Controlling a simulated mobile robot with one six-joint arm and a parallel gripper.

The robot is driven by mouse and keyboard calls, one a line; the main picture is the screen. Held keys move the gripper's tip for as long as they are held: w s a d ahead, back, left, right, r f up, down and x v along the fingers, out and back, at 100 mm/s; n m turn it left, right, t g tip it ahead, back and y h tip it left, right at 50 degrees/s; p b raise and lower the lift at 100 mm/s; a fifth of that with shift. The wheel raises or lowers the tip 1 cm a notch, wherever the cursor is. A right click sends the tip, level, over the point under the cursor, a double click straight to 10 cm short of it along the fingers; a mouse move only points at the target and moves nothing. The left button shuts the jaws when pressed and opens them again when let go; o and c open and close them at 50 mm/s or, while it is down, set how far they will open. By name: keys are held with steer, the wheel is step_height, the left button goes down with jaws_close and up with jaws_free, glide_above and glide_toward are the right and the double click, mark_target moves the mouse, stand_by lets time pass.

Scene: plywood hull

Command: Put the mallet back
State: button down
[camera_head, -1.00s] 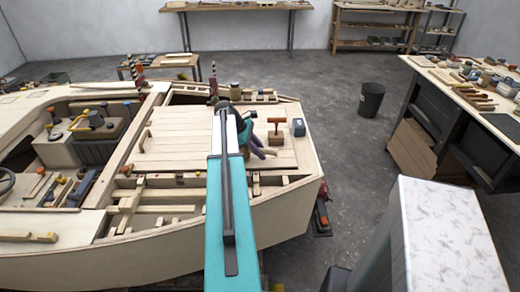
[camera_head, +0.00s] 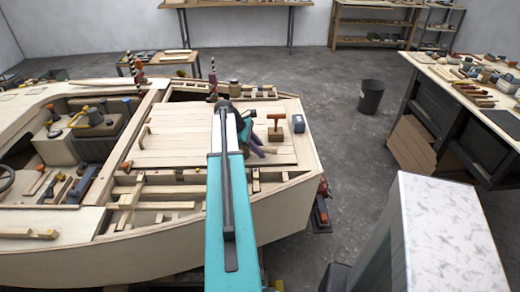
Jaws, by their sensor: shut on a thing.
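My teal arm reaches forward over the plank deck (camera_head: 180,145) of the plywood hull. My gripper (camera_head: 264,152) is at the deck's right part, seen small and partly behind my own wrist. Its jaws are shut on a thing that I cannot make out. Just right of it, a T-shaped tool with an orange-brown head (camera_head: 276,117) stands upright over a brown block (camera_head: 279,136). It looks like a mallet, but I cannot tell whether my gripper touches it.
A blue-grey block (camera_head: 298,124) stands right of the T-shaped tool. Striped posts (camera_head: 213,82) and a small can (camera_head: 235,89) stand at the hull's far side. A tool-covered bench (camera_head: 450,85) is on the right. A dark bin (camera_head: 370,97) stands on open floor.

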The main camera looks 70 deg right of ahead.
steer(key=c, duration=1.5)
jaws_free()
steer(key=shift+f, duration=0.1)
